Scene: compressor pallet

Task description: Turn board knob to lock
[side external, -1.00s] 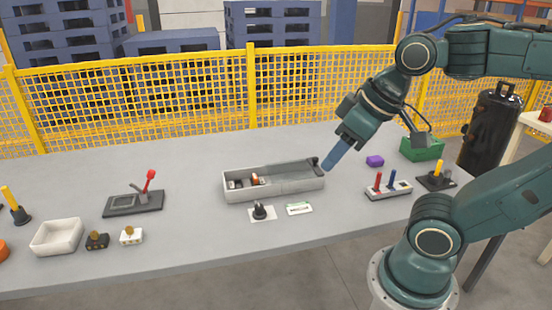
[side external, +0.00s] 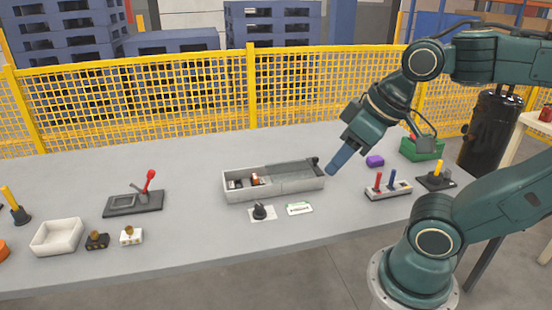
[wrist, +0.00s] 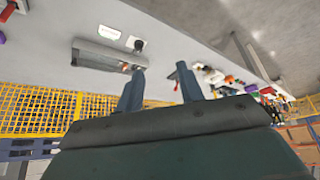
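A black knob (side external: 260,211) stands on a small white plate at the front middle of the grey table, in front of a long grey box. It also shows in the wrist view as a dark spot (wrist: 138,45) beyond my fingers. A white label card (side external: 299,208) lies just right of the knob. My gripper (side external: 338,160) hangs in the air to the right of the box, up and right of the knob, touching nothing. In the wrist view its two blue fingers (wrist: 160,84) are apart with nothing between them. Which way the knob points is too small to tell.
The grey box (side external: 295,186) holds small parts. A red-lever device (side external: 134,203) and a white tray (side external: 56,237) are at left. A block with red and blue pegs (side external: 388,191), a purple block (side external: 375,161) and a green bin (side external: 422,152) are at right.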

